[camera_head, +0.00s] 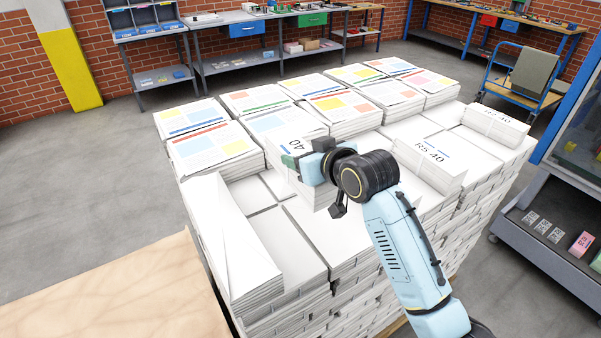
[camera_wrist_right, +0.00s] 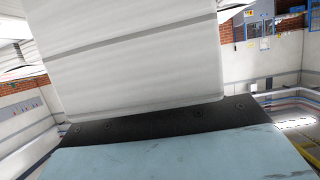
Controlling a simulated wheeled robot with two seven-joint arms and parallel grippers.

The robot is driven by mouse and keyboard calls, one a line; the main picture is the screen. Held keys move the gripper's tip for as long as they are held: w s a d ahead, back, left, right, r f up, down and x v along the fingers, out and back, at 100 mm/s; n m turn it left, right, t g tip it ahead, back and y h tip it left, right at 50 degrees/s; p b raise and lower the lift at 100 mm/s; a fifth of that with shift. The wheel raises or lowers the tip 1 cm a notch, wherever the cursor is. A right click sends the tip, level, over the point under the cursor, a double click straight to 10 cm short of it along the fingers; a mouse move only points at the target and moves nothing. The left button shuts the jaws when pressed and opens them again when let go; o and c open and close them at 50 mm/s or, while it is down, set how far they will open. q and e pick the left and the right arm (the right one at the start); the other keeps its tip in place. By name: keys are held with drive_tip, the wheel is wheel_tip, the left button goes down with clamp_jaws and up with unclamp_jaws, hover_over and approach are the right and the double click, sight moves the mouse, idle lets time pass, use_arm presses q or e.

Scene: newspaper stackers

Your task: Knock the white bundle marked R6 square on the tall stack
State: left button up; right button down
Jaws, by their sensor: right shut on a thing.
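The tall stack (camera_head: 345,240) is built of white bundles in the middle of the head view. A white bundle (camera_head: 291,143) on it shows the digits 40; the rest of its mark is hidden by my right gripper, so I cannot read R6. My right gripper (camera_head: 298,167) is shut on this bundle, and the bundle's white side (camera_wrist_right: 125,60) fills the upper middle of the right wrist view. I cannot tell whether it sits square. My left gripper is not in view.
A white bundle marked R5 40 (camera_head: 430,160) lies to the right, another marked bundle (camera_head: 497,122) behind it. A plain white bundle (camera_head: 232,245) lies askew at the front left. Printed newspaper piles (camera_head: 212,152) cover the back. A wooden board (camera_head: 120,295) is at lower left.

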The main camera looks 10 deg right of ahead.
drive_tip(key=shift+r, duration=0.15)
drive_tip(key=w+f, duration=0.1)
drive_tip(key=w+a+f, duration=0.1)
drive_tip(key=f, duration=0.1)
drive_tip(key=w+f+p, duration=0.1)
drive_tip(key=shift+w+a+f, duration=0.3)
drive_tip(key=shift+f, duration=1.05)
drive_tip(key=shift+f+b, duration=0.9)
drive_tip(key=shift+f, duration=0.15)
drive_tip(key=shift+r, duration=0.1)
drive_tip(key=shift+w+a+b, duration=0.3)
drive_tip(key=shift+w, duration=0.4)
drive_tip(key=shift+w+a+b, duration=0.25)
drive_tip(key=shift+w+b, duration=0.05)
drive_tip(key=shift+w, duration=0.4)
